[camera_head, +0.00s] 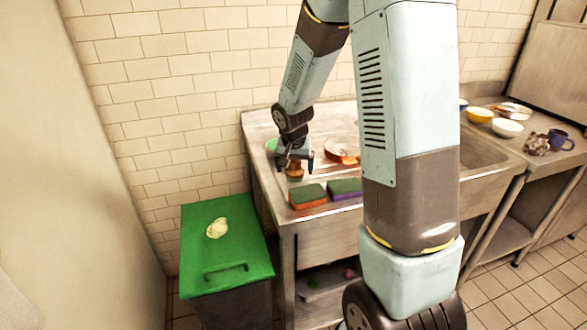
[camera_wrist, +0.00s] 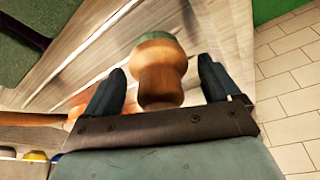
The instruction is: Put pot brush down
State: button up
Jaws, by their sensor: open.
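The pot brush, a turned wooden piece with a green top, stands on the metal counter (camera_head: 262,178) near its left end, directly below my gripper (camera_head: 295,162) in the head view. In the wrist view the brush (camera_wrist: 158,78) is between the two dark fingers of my gripper (camera_wrist: 160,85). The fingers are open, one on each side, with a visible gap at the right finger and a smaller one at the left. The underside of the brush is hidden.
An orange-and-green sponge (camera_head: 308,197) and a purple-and-green sponge (camera_head: 345,188) lie at the counter's front edge. A copper-coloured pan (camera_head: 342,150) is behind. A green-lidded bin (camera_head: 205,258) stands left.

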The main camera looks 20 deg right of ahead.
aim_at(294, 175)
jog(key=s+r+n+t, duration=0.1)
jog(key=s+r, duration=0.6)
jog(key=r, duration=0.3)
jog(key=s+r+n, duration=0.1)
jog(key=s+r, duration=0.6)
jog(key=r, duration=0.3)
jog(key=s+r+n+t+y, duration=0.1)
jog(key=s+r+n, duration=0.1)
jog(key=s, duration=1.2)
jog(key=shift+s+a+r+n, duration=0.3)
jog(key=shift+r+n, duration=0.1)
jog(key=shift+r, duration=0.35)
